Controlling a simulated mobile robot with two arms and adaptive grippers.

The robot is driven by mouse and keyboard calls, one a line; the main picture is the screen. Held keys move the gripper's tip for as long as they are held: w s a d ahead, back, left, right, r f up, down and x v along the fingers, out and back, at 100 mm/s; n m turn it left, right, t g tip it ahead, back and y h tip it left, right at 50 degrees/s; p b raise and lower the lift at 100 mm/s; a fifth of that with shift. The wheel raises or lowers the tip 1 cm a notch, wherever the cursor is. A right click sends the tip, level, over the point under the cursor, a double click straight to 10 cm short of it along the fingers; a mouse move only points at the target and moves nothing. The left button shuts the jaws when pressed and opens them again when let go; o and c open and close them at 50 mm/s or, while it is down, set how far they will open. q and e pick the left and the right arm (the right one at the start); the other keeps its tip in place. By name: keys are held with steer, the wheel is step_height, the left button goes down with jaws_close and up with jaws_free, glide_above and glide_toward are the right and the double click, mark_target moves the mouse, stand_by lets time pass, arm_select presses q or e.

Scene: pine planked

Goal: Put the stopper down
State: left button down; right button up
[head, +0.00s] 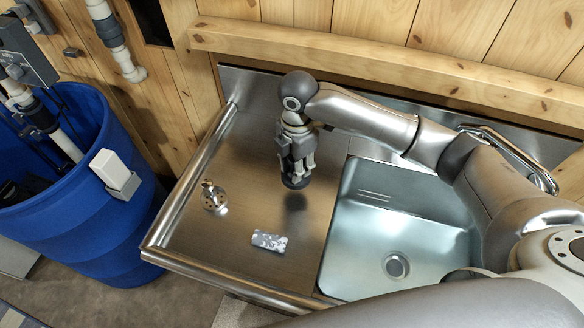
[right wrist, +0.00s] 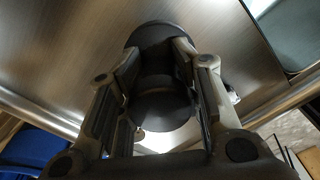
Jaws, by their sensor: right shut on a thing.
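The dark, round stopper (head: 295,182) is in my right gripper (head: 298,160) in the head view, above the back part of the steel drainboard (head: 250,190). A dark shadow lies on the board just in front of it, and the stopper looks a little above the surface. In the right wrist view, the stopper (right wrist: 162,108) fills the space between the two fingers of my right gripper (right wrist: 158,72), which are shut on it. My left gripper is not in view.
A perforated metal piece (head: 214,196) stands at the board's left. A grey and white patterned block (head: 269,240) lies near the front. The sink basin (head: 390,205) is at the right. A raised rail (head: 190,185) edges the left side. Bare board lies between these.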

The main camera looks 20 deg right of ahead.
steer(key=w+f, duration=0.2)
steer(key=f, duration=0.1)
steer(key=shift+w+f+p, duration=0.15)
steer(key=shift+w+p, duration=0.15)
steer(key=shift+w, duration=0.1)
steer(key=shift+f, duration=1.5)
steer(key=shift+f, duration=0.15)
steer(key=o, duration=1.1)
step_height(320, 180, up, 12)
steer(key=shift+r+b, duration=0.2)
steer(key=shift+b, duration=0.65)
steer(key=shift+f, duration=0.1)
